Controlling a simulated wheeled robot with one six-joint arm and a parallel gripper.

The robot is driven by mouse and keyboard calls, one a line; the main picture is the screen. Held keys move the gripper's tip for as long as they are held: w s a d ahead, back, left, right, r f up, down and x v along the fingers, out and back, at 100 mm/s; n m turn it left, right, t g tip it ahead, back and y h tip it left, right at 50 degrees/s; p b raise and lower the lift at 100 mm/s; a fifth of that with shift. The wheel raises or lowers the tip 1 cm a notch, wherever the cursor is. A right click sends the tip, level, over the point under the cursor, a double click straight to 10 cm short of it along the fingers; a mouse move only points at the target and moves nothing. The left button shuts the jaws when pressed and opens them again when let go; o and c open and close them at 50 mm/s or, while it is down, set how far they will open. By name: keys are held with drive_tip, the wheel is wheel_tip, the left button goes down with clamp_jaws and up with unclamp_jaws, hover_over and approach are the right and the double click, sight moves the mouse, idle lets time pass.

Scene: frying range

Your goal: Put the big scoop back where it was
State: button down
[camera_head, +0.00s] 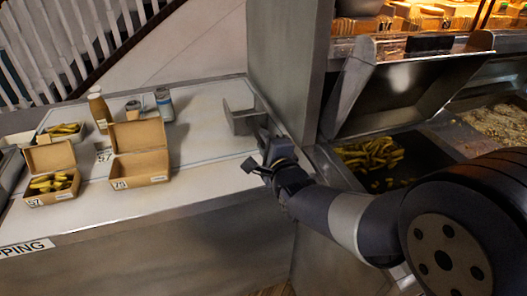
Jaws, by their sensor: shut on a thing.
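A grey metal piece with upright walls, which looks like the big scoop (240,121), is at the right end of the pale counter, beside the steel pillar. My gripper (266,150) is at its near right side, shut on what appears to be its handle end. The fingertips and the grip itself are small, dark and partly hidden by my wrist. I cannot tell whether the scoop rests on the counter or is held just above it.
An open empty box (140,166), a box of chips (50,183), a tray of chips (62,130), a brown bottle (100,112) and small containers (164,104) stand on the counter's left. Chips (370,155) lie in the fryer station right of the pillar (285,70). The counter's middle is clear.

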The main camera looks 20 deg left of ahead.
drive_tip(key=shift+f, duration=1.95)
drive_tip(key=shift+f+b, duration=0.2)
drive_tip(key=shift+b, duration=0.15)
drive_tip(key=c, duration=1.2)
unclamp_jaws()
drive_tip(key=shift+r+p, duration=0.2)
drive_tip(key=shift+p, duration=0.1)
drive_tip(key=shift+s+d, duration=0.15)
drive_tip(key=b+v, duration=0.1)
drive_tip(key=v, duration=1)
drive_tip(key=shift+s+d, duration=0.2)
drive_tip(key=shift+s, duration=0.1)
